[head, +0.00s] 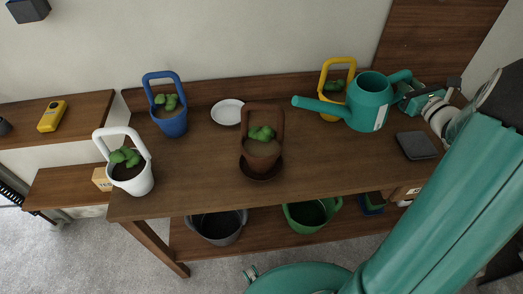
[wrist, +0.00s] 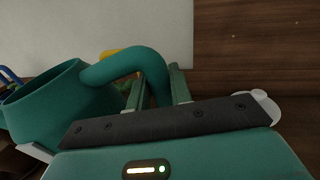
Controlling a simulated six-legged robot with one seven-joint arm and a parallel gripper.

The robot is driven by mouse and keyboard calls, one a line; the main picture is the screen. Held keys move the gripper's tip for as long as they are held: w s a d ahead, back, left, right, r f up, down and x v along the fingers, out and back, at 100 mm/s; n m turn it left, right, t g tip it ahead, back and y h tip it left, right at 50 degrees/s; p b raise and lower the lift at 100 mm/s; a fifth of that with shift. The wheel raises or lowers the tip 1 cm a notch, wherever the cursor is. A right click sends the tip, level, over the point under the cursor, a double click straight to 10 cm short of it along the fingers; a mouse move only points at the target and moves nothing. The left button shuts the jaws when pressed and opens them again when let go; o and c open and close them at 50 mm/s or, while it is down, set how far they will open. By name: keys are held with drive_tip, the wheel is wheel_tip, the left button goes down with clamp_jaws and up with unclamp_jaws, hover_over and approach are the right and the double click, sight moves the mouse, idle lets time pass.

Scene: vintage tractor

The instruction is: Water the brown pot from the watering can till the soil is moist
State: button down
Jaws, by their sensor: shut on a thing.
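The teal watering can (head: 369,103) is at the right end of the table, its long spout pointing left. In the wrist view the can's body (wrist: 60,100) is at left and its curved handle runs between my fingers. My gripper (head: 408,97) is shut on that handle, and it also shows in the wrist view (wrist: 158,88). Whether the can's base touches the table is hard to tell. The brown pot (head: 261,147) stands upright mid-table, left of the can, on a dark saucer (head: 261,172). It has a tall handle and a green plant (head: 262,133); its soil is barely visible.
A yellow pot (head: 332,108) stands close behind the spout. A blue pot (head: 170,121) and a white pot (head: 130,172) stand at left. A white saucer (head: 227,112) lies behind the brown pot. A dark square (head: 416,145) lies at right. Table surface (head: 320,150) is clear right of the brown pot.

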sight(411, 68)
drive_tip(key=shift+a+r, duration=0.15)
drive_tip(key=shift+a, duration=0.1)
drive_tip(key=shift+d, duration=0.1)
drive_tip(key=shift+r, duration=3)
drive_tip(key=shift+s, duration=0.1)
